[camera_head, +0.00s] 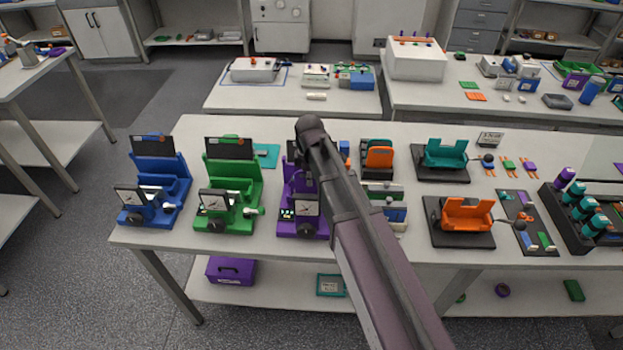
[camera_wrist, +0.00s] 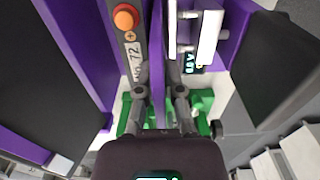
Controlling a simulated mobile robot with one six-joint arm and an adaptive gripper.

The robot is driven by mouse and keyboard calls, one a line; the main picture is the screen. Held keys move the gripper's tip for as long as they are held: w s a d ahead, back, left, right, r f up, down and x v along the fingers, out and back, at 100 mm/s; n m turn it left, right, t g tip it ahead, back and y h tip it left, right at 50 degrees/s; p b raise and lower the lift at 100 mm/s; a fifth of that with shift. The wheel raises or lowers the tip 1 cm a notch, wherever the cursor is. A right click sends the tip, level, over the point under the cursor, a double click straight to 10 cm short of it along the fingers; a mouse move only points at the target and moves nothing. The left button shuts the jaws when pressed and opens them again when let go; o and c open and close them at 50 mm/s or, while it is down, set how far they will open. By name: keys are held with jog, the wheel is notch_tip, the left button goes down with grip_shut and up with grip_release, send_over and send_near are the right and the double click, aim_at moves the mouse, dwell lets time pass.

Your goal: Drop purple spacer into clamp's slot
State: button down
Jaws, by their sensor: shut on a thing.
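The purple clamp (camera_head: 300,207) stands on the table, third in a row after a blue and a green one. It has a dial gauge on its front, and my arm covers part of it. My gripper (camera_wrist: 160,92) is over this clamp in the wrist view. Its fingers are shut on a thin purple piece, the purple spacer (camera_wrist: 158,62), seen nearly edge-on between them. The clamp's purple walls (camera_wrist: 75,45) lie on both sides of the gripper. A panel marked 72 with an orange button is just left of the spacer. I cannot tell whether the spacer is inside the slot.
The green clamp (camera_head: 230,185) stands close to the left, and the blue clamp (camera_head: 155,185) beyond it. An orange holder (camera_head: 466,214) and a teal holder (camera_head: 445,154) stand to the right. A rack of cylindrical cells (camera_head: 585,215) is at the far right.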

jog(key=shift+f+b, duration=0.3)
jog(key=shift+b, duration=0.05)
dwell(0.5)
jog(key=c, duration=0.8)
grip_release()
jog(key=shift+s, duration=0.15)
jog(key=shift+o, duration=0.5)
